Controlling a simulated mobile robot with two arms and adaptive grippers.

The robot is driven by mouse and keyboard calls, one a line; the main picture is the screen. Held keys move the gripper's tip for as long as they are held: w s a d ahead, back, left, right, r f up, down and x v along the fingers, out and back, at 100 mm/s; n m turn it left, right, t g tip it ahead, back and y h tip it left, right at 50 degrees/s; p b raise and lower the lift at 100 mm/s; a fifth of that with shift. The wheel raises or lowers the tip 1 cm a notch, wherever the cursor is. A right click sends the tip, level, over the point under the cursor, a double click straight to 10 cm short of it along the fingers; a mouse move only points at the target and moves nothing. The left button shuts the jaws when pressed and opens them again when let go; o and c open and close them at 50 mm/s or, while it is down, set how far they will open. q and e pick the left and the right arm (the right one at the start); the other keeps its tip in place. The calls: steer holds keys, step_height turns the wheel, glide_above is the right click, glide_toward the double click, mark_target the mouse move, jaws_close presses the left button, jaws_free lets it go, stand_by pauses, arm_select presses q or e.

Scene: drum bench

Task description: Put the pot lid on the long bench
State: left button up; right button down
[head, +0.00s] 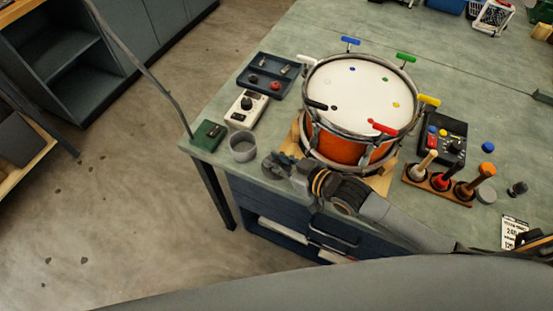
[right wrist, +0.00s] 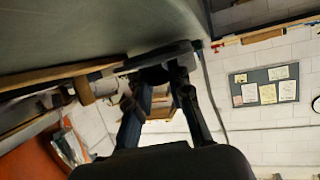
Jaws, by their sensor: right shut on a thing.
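My right gripper (head: 284,164) is at the front edge of the long bench (head: 215,100), just left of the drum's wooden base. In the right wrist view its two fingers (right wrist: 165,75) are closed on a dark grey flat thing, seen nearly edge-on, which appears to be the pot lid (right wrist: 140,62). It is close to the bench surface; I cannot tell whether it touches. In the head view the lid (head: 272,167) is small and partly hidden by the gripper. My left gripper is not in view.
The drum (head: 350,95) stands right of the gripper. A grey pot (head: 242,146), a green box (head: 208,135), a white switch box (head: 247,108) and a dark tray (head: 268,75) are left of it. A rack of handled tools (head: 437,185) stands at the right.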

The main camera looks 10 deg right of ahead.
steer(key=shift+f, duration=0.5)
steer(key=c, duration=1.2)
jaws_free()
steer(key=shift+r, duration=0.3)
steer(key=v, duration=1)
steer(key=shift+s+r+b, duration=0.2)
steer(key=shift+r+b, duration=0.05)
steer(key=shift+b, duration=0.15)
steer(key=shift+v, duration=0.85)
steer(key=shift+w+r, duration=0.1)
steer(key=shift+r, duration=0.05)
